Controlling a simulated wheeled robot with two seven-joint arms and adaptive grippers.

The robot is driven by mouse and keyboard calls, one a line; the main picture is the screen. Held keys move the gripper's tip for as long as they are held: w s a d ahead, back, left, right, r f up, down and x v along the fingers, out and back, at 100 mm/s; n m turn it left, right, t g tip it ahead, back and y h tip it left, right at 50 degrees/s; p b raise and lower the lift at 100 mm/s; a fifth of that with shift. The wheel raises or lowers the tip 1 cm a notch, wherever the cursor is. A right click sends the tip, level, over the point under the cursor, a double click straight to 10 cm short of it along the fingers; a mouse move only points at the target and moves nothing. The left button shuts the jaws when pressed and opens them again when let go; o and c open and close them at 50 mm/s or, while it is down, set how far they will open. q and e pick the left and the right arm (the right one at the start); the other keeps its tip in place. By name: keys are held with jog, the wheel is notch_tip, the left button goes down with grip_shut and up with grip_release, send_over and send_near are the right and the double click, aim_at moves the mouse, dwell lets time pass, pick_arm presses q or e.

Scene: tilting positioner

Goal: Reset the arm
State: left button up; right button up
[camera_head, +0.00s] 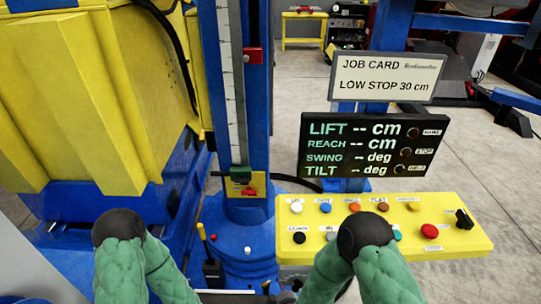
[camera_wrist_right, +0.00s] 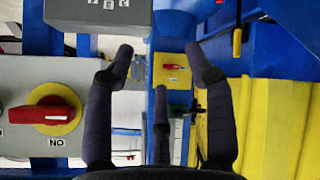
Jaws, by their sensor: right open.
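The blue column (camera_head: 258,120) carries a scale, with a red block (camera_head: 253,56) high on it and a green block (camera_head: 241,174) low on it. Below is a small yellow plate with a red handle (camera_head: 249,191). A similar red handle (camera_wrist_right: 175,67) on yellow shows between my fingers in the wrist view. My right gripper (camera_wrist_right: 163,65) has its fingers spread and empty; whether it touches anything is unclear. A yellow button panel (camera_head: 460,238) stands right of the column. The dark display (camera_head: 345,171) reads dashes for lift, reach, swing and tilt. My left gripper is out of view.
The job card (camera_head: 388,77) reads "LOW STOP 30 cm". A red rotary switch (camera_wrist_right: 52,115) on a yellow ring sits left in the wrist view, below a grey box (camera_wrist_right: 98,14). A large yellow machine body (camera_head: 85,95) fills the left. Open floor lies at right.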

jog(key=s+d+f+m+g+y, duration=0.1)
jog(key=s+d+f+m+g, duration=0.2)
jog(key=s, duration=0.4)
jog(key=s+d+f+m+g+y, duration=0.1)
jog(key=s+d+f+m+g, duration=0.1)
jog(key=s+f+m+g, duration=0.3)
jog(key=s+m+g, duration=0.1)
jog(key=s+m, duration=0.2)
jog(key=shift+d+f+y, duration=0.2)
jog(key=shift+d+y, duration=0.1)
jog(key=shift+d, duration=0.1)
